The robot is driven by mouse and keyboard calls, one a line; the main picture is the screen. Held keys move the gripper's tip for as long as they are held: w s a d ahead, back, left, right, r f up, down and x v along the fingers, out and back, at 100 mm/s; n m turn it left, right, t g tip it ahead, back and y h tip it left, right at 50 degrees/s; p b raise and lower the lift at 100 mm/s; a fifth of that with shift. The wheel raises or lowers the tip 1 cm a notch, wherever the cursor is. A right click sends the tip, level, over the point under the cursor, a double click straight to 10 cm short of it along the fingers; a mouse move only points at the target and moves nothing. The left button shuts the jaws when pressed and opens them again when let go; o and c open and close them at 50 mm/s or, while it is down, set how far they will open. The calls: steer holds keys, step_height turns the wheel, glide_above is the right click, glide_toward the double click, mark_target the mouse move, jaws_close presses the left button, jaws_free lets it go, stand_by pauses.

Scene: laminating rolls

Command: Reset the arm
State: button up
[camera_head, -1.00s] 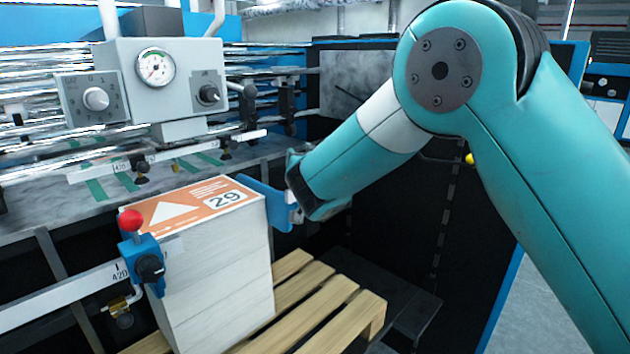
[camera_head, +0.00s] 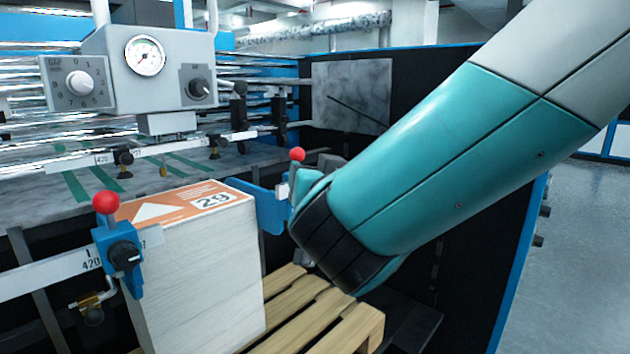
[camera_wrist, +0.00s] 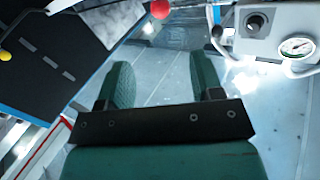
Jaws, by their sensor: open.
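My gripper (camera_wrist: 163,72) shows in the wrist view with its two green fingers spread apart and nothing between them. In the head view my teal arm reaches in from the upper right. Its dark wrist end is beside the blue side guide (camera_head: 268,208) at the right of the paper stack (camera_head: 195,270); the gripper's fingers cannot be made out there. I cannot tell whether the arm touches the guide. A red knob (camera_head: 297,154) stands above this guide and also shows at the top of the wrist view (camera_wrist: 160,9).
The white stack, with an orange label marked 29, stands on a wooden pallet (camera_head: 318,312). A second red knob (camera_head: 105,202) is on the left guide. A control box with a gauge (camera_head: 145,55) is at the upper left. Open floor (camera_head: 590,240) lies at the right.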

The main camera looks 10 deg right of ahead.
steer(key=s+d+f+g, duration=0.6)
steer(key=f+g, duration=0.2)
steer(key=f, duration=0.1)
steer(key=s+a+n+g+y, duration=0.1)
steer(key=s+n+g, duration=0.3)
steer(key=s, duration=0.6)
steer(key=s+f+n+g+y, duration=0.1)
steer(key=s+n+g, duration=0.4)
steer(key=s, duration=0.6)
steer(key=shift+s+a+f+g+y, duration=0.25)
steer(key=shift+a+g+y, duration=0.2)
steer(key=shift+y, duration=0.35)
steer(key=shift+w, duration=0.1)
